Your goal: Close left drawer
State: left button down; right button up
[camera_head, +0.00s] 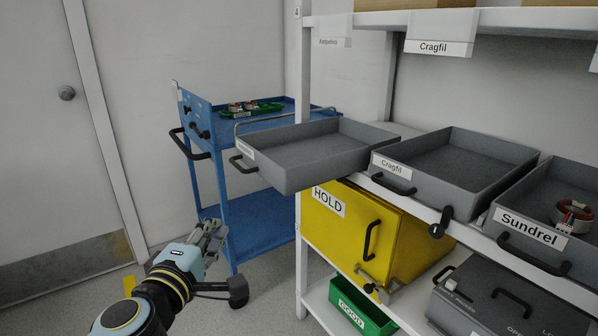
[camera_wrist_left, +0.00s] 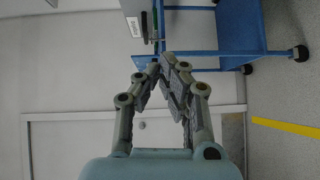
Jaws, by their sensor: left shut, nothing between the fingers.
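The left drawer (camera_head: 305,155) is a grey, empty open tray on the shelf, left of two others. It juts out past the shelf's left post. Its front has a small white label, too small to read, and a black handle (camera_head: 243,164). My left gripper (camera_head: 213,234) is shut and empty, below and to the left of the drawer, apart from it. In the left wrist view, its fingertips (camera_wrist_left: 167,68) meet in front of the blue cart, and part of a grey drawer (camera_wrist_left: 132,8) with a label shows at the top. My right gripper is not in view.
The middle Cragfil drawer (camera_head: 450,165) and the Sundrel drawer (camera_head: 535,225), holding a part, sit to the right. A yellow HOLD box (camera_head: 345,235) is below. A blue cart (camera_head: 240,190) with a green tray stands behind.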

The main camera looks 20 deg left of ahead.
pick_arm(q)
jog(key=shift+t, duration=0.5)
jog(key=shift+w+d+r+b, duration=0.2)
jog(key=shift+w+d+r, duration=0.35)
jog(key=shift+w, duration=1.9)
jog(key=shift+w+d+r+b, duration=0.2)
jog(key=shift+w+r, duration=0.5)
jog(key=shift+w, duration=1.75)
jog(key=shift+w+d+r+b, duration=0.15)
jog(key=shift+w+d+r, duration=0.4)
jog(key=shift+w, duration=1.9)
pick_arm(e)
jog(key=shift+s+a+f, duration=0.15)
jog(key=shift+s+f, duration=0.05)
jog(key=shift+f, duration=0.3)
pick_arm(q)
jog(key=shift+w+a+r, duration=0.1)
